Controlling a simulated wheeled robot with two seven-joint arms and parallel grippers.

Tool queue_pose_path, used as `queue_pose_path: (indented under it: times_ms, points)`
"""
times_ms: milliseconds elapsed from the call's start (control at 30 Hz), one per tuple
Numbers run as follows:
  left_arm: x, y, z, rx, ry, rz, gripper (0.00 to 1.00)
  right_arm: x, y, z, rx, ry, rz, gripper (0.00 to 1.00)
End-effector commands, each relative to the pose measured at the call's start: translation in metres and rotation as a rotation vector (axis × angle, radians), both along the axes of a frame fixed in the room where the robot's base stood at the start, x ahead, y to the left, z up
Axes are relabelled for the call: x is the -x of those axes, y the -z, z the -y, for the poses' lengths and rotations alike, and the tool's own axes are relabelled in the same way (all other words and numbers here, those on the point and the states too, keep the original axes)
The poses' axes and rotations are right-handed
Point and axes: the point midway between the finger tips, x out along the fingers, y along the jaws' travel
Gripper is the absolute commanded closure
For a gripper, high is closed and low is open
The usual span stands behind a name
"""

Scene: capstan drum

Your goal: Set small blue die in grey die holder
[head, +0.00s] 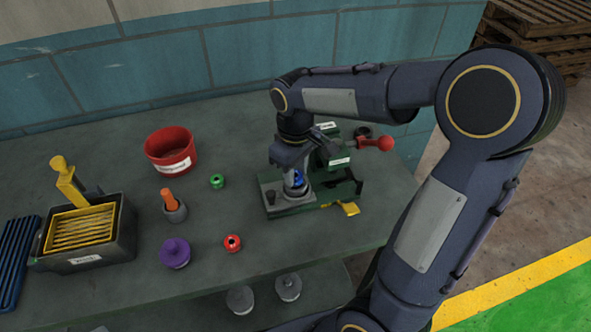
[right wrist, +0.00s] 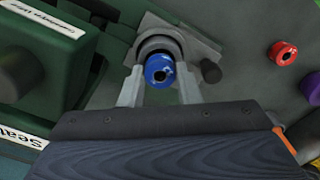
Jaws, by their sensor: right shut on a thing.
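The small blue die (right wrist: 160,71) is a short blue ring with a dark centre hole. In the right wrist view it sits between the fingers of my right gripper (right wrist: 158,84), which is shut on it. The grey die holder (right wrist: 157,47) is a round grey cup on a metal plate, just beyond the die. The die overlaps the holder's mouth in this view; I cannot tell whether it is inside or just above. In the head view the blue die (head: 298,179) shows between the fingers of my right gripper (head: 296,184), over the green machine's plate. My left gripper is not in view.
The green machine (head: 333,152) has a red-knobbed lever (head: 376,143). Left of it lie a green ring (head: 217,181), a red ring (head: 232,243), a purple knob (head: 175,252), an orange-handled tool (head: 170,202), a red bowl (head: 171,151) and a dark box (head: 118,228). Free bench lies between them.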

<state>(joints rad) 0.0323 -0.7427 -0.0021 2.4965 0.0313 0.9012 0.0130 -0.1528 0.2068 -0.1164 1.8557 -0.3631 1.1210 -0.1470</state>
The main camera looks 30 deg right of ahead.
Motion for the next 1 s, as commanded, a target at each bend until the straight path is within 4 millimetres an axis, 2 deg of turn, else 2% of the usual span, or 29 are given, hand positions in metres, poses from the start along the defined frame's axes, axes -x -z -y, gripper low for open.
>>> queue_pose_path:
  times_ms: [700, 733, 900, 1000]
  points:
    - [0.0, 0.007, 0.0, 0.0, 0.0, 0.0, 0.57, 0.0, 0.012, 0.0, 0.0, -0.001, 0.0, 0.96]
    - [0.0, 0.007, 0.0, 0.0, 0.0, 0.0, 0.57, 0.0, 0.012, 0.0, 0.0, -0.001, -0.001, 0.69]
    - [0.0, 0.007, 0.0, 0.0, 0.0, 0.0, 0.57, 0.0, 0.012, 0.0, 0.0, -0.001, -0.001, 0.48]
    - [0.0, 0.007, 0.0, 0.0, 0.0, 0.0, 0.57, 0.0, 0.012, 0.0, 0.0, 0.0, -0.001, 0.48]
